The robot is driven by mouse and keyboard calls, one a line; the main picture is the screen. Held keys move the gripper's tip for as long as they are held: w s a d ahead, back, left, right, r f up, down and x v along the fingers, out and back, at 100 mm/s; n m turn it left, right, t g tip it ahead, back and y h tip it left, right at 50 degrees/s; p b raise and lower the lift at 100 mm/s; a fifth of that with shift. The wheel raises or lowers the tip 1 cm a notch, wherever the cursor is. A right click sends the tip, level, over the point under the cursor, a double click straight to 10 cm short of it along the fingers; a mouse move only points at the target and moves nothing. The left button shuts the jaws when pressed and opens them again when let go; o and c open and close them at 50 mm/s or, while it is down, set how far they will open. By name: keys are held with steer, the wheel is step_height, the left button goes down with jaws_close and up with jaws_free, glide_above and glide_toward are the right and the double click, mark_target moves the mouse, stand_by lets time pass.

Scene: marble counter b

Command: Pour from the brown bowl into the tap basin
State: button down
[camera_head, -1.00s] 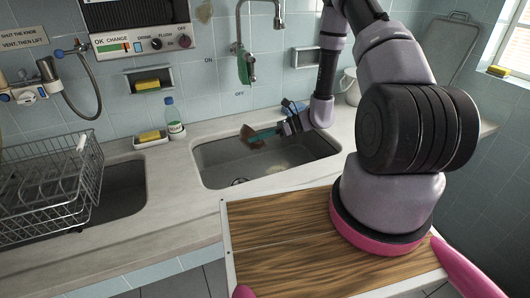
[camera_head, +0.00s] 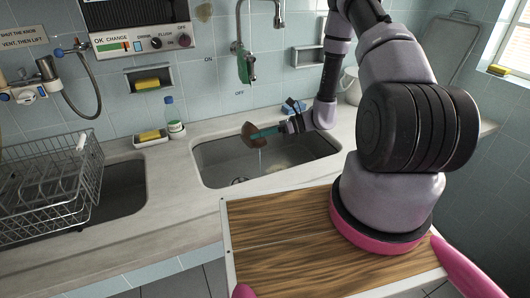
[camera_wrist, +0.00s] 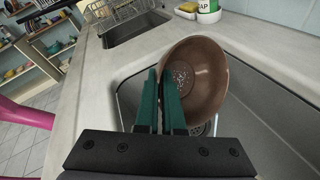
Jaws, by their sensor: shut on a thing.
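The brown bowl (camera_head: 252,135) is tipped steeply on its side over the tap basin (camera_head: 215,172) in the head view. A thin pale stream shows below it, falling into the basin. In the wrist view the bowl (camera_wrist: 208,75) shows its inside, with small pale specks or drops near the middle. My gripper (camera_head: 264,133) reaches in from the right and is shut on the bowl's near side. Its green fingers (camera_wrist: 160,100) also show in the wrist view, close together against the bowl. The basin's drain shows partly below the bowl.
The tap (camera_head: 250,60) with a green piece hangs above the basin at the back. A soap bottle (camera_head: 174,118) and a sponge (camera_head: 150,135) on a dish stand left of the basin. A wire rack (camera_head: 50,190) sits over the left sink.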

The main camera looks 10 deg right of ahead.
mark_target(252, 141)
steer(key=a+h, duration=0.1)
steer(key=s+a+f+n+h, duration=0.1)
steer(key=h, duration=0.1)
steer(key=shift+a+f+n, duration=0.25)
steer(key=shift+a+n, duration=0.05)
steer(key=shift+d+f+t, duration=0.2)
steer(key=shift+d+t, duration=0.1)
steer(key=shift+s+a+f+n+h, duration=0.3)
steer(key=shift+a+f+h, duration=0.2)
steer(key=shift+a+h, duration=0.35)
steer(key=s+a+f+n+t+h+b, duration=0.1)
steer(key=s+a+f+t+h+b, duration=0.2)
steer(key=a+f+h, duration=0.2)
steer(key=shift+s+a+f+n+h+b, duration=0.25)
steer(key=shift+a+n+h+b, duration=0.15)
steer(key=shift+a+h, duration=0.3)
steer(key=shift+a, duration=0.15)
stand_by(0.4)
